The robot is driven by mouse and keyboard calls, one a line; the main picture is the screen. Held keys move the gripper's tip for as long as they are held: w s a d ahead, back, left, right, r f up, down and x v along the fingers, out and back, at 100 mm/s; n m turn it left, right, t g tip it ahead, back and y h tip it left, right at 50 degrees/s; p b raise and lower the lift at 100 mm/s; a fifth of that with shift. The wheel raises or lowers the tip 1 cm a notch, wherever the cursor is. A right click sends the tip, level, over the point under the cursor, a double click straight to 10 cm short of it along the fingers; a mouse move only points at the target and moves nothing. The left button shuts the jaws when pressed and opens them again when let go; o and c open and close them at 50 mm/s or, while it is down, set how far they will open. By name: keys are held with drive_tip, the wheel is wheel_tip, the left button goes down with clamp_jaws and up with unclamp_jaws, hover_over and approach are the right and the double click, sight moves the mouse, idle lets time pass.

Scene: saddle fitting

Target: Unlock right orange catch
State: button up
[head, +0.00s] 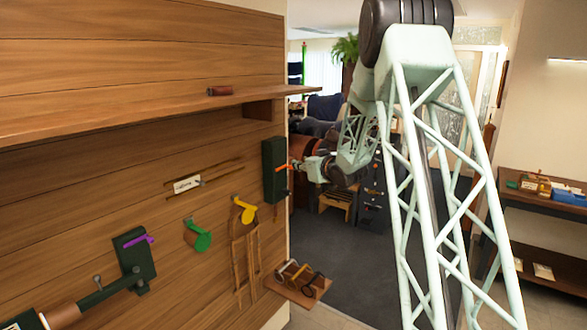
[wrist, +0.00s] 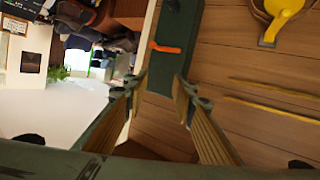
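The right orange catch (head: 282,168) is a small orange lever on a tall dark green block (head: 270,155) fixed to the wooden wall. In the wrist view the orange catch (wrist: 166,47) lies across the green block (wrist: 180,70), just beyond my fingertips and roughly between their lines. My gripper (wrist: 161,82) is open, with a clear gap between its two ribbed fingers and nothing in it. In the head view my gripper (head: 298,166) is at the end of the lattice arm, close to the catch on its right side. I cannot tell whether it touches.
A purple catch (head: 138,240) sits on another green block (head: 130,256) at lower left. Yellow (head: 244,210) and green (head: 200,238) holders stick out from the wall. A wooden shelf (head: 150,111) juts out above, and a small rack (head: 297,285) stands below.

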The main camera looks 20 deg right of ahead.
drive_tip(key=w+d+f+t+y+p, duration=0.2)
drive_tip(key=d+f, duration=0.3)
drive_tip(key=f, duration=0.4)
drive_tip(key=shift+w+d+n+t+y+p, duration=0.3)
drive_tip(key=shift+w+d+n+y+p, duration=0.1)
drive_tip(key=shift+w+p, duration=0.25)
drive_tip(key=shift+w+a, duration=0.1)
drive_tip(key=shift+w, duration=0.05)
drive_tip(key=w+a+p, duration=0.1)
drive_tip(key=w+p, duration=0.1)
drive_tip(key=w, duration=1.1)
drive_tip(key=shift+w+a+p, duration=0.2)
drive_tip(key=shift+a+p, duration=0.2)
drive_tip(key=shift+c, duration=0.2)
clamp_jaws()
